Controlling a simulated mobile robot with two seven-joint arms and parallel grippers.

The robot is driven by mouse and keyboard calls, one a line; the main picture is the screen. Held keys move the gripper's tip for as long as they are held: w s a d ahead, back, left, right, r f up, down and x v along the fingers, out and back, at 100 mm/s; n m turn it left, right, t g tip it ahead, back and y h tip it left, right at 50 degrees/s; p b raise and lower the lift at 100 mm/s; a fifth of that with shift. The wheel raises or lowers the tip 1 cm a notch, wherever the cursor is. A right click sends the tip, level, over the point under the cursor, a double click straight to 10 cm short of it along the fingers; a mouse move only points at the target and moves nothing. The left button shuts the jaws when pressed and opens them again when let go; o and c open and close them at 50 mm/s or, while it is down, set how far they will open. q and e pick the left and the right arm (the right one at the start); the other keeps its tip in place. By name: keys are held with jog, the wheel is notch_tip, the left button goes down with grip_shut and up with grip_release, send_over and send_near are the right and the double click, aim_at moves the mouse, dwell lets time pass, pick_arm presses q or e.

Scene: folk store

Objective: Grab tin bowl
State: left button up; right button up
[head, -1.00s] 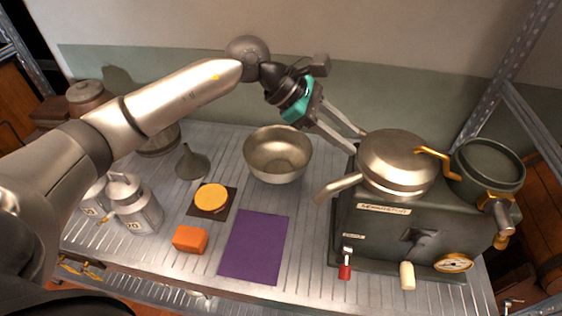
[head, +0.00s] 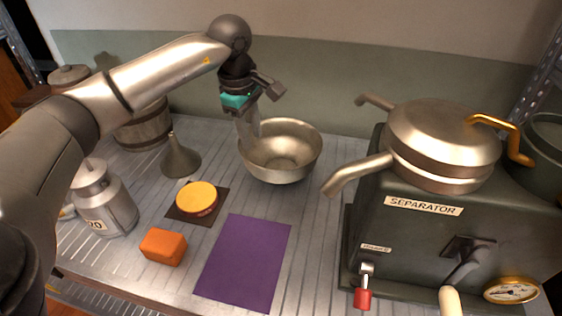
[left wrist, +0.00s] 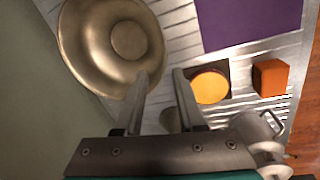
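The tin bowl (head: 282,165) stands upright on the ribbed metal shelf, near the middle of the head view. It also shows at the upper left of the left wrist view (left wrist: 90,45). My left gripper (head: 249,138) is open and points down at the bowl's left rim. In the left wrist view the left gripper (left wrist: 160,85) has one finger overlapping the bowl's rim and the other just outside it. No grip on the bowl shows; whether a finger touches it I cannot tell. My right gripper is out of view.
The separator (head: 440,240) with its metal pan stands to the right. A funnel (head: 181,160), a yellow round tin (head: 197,197), an orange block (head: 163,246) and a milk can (head: 103,205) stand left. A purple mat (head: 245,262) lies in front of the bowl.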

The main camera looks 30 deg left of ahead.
pick_arm(q)
jog(key=b, duration=0.2)
send_over(260, 173)
jog(key=f, duration=0.7)
jog(key=shift+s+a, duration=0.2)
jog(key=shift+d+f+b, duration=0.15)
jog(key=shift+f+b, duration=0.35)
jog(key=shift+f, duration=1.1)
jog(key=shift+w+f+b, duration=0.25)
jog(key=shift+f+b, duration=0.15)
jog(key=shift+f, duration=0.8)
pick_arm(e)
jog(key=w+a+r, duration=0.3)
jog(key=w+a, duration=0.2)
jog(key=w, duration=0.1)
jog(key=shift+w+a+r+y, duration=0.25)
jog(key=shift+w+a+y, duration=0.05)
pick_arm(q)
grip_shut()
